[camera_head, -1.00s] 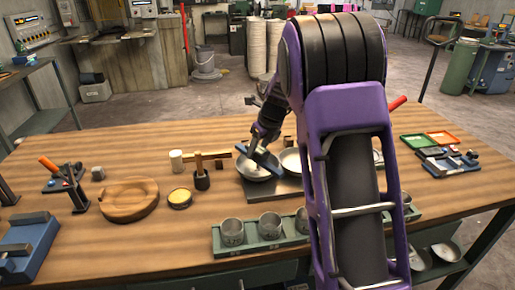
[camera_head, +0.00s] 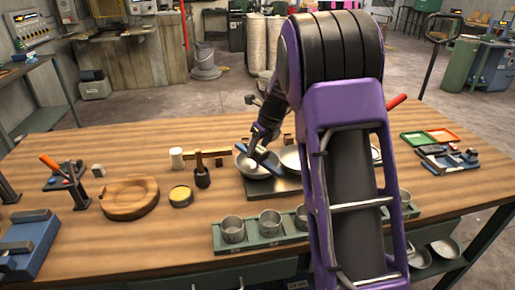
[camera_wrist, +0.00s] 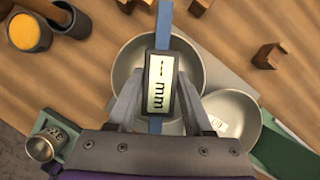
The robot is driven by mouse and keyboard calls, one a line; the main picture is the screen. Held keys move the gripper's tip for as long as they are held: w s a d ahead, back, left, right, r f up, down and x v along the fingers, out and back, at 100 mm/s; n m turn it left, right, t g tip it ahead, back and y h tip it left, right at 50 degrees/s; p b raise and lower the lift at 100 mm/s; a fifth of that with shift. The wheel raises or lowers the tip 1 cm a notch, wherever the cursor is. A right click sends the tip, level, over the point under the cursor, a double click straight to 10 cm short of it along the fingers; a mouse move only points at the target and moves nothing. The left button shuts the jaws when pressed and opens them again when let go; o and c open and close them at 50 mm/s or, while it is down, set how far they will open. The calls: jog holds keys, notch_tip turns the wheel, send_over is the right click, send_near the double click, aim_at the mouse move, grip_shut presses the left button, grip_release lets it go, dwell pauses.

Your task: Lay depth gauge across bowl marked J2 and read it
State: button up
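My gripper (camera_wrist: 160,88) is shut on the depth gauge (camera_wrist: 159,80), a blue bar with a dark-framed display showing dashes and "mm". The gauge also shows in the head view (camera_head: 266,161). Its bar spans the left metal bowl (camera_wrist: 130,57), which also shows in the head view (camera_head: 243,163). I cannot tell whether the bar touches the rim. No mark shows on this bowl; the gauge and fingers hide part of it.
The bowls stand on a dark plate (camera_head: 285,187). A green rack (camera_head: 250,242) with several metal cups is in front. Bare tabletop (camera_head: 150,245) shows at front left.

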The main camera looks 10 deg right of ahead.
jog(key=o, duration=0.4)
jog(key=p+v, duration=0.2)
jog(key=v, duration=1.5)
jog(key=shift+s+r, duration=0.15)
jog(key=shift+d, duration=0.1)
